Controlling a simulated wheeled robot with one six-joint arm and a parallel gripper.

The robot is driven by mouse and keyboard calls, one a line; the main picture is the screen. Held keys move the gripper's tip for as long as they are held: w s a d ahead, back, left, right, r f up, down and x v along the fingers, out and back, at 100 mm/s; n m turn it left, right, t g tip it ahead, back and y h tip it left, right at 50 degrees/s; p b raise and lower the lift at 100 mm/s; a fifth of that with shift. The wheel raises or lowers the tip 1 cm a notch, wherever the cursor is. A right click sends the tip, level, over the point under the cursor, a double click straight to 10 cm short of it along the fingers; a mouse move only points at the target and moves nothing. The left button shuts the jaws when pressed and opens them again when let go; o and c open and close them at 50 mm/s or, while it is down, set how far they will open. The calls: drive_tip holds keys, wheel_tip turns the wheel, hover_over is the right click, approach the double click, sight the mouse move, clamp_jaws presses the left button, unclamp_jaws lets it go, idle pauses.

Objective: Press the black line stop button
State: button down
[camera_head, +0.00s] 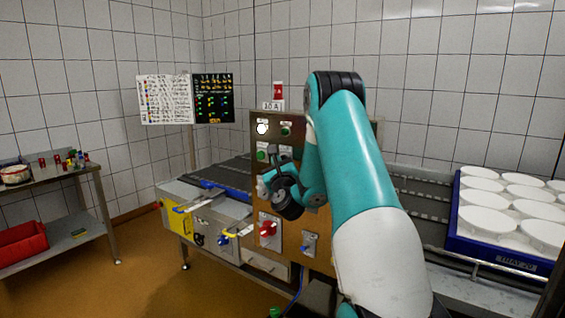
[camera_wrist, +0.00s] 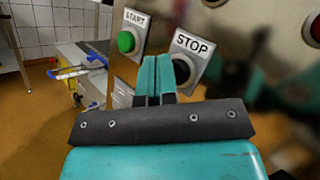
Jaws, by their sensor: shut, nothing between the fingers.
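The black stop button (camera_wrist: 182,70) sits on a light plate marked STOP in the wrist view. My gripper (camera_wrist: 155,63) is shut and empty, its teal fingertips just left of the button and covering part of its plate. I cannot tell whether the tips touch it. The green START button (camera_wrist: 126,42) is up and to the left on its own plate; it also shows in the head view (camera_head: 262,155). In the head view my arm and wrist stand in front of the control panel (camera_head: 290,243) and the black stop button cannot be made out.
A red rotary switch (camera_head: 267,229) and a small lever switch (camera_head: 309,244) are lower on the panel. A blue tray (camera_head: 480,248) of white moulds is at right. A side table (camera_head: 50,180) stands at left, with open floor between.

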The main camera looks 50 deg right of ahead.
drive_tip(key=shift+a, duration=0.45)
drive_tip(key=shift+a, duration=0.1)
drive_tip(key=shift+s+a+b, duration=0.15)
drive_tip(key=shift+a+b, duration=0.1)
drive_tip(key=shift+a, duration=0.95)
drive_tip(key=shift+s+a+b, duration=0.1)
drive_tip(key=shift+a+b, duration=0.1)
drive_tip(key=shift+a, duration=1)
